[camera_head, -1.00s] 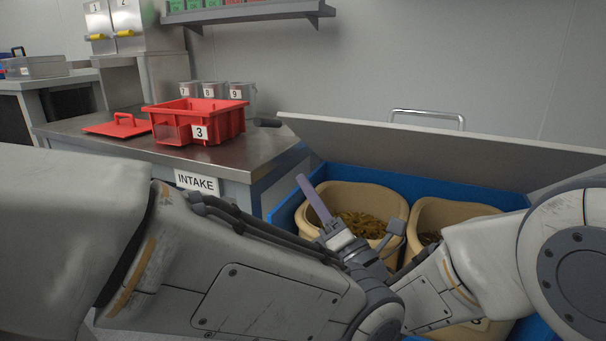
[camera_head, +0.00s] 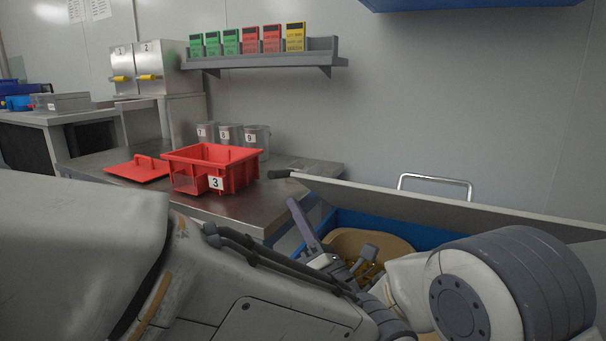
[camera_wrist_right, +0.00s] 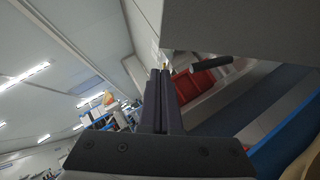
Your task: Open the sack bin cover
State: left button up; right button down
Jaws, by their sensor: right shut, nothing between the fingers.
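The sack bin is a blue box (camera_head: 345,217) at the lower right in the head view, largely behind my arms. Its grey cover (camera_head: 430,207) stands tilted up, with the bin's opening visible under it. A tan sack (camera_head: 345,238) shows inside. A dark grip (camera_head: 281,173) sticks out at the cover's left corner; it also shows in the right wrist view (camera_wrist_right: 210,68), beside a grey panel (camera_wrist_right: 240,25). My right gripper (camera_head: 292,202) is shut and empty, pointing up in front of the bin's left side, below the grip. My left gripper is not in view.
A steel table (camera_head: 240,205) at the left bears a red crate (camera_head: 212,168) marked 3, a red lid (camera_head: 137,170) and several grey canisters (camera_head: 229,134). A metal rail (camera_head: 435,181) stands behind the cover. A shelf (camera_head: 265,60) hangs on the wall.

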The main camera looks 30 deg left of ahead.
aim_at(294, 177)
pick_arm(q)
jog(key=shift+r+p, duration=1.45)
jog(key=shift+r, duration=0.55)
pick_arm(e)
jog(key=shift+w+d+r, duration=0.1)
jog(key=shift+w+r, duration=0.45)
jog(key=shift+r, duration=0.2)
jog(key=shift+w+r, duration=0.5)
jog(key=shift+r, duration=0.25)
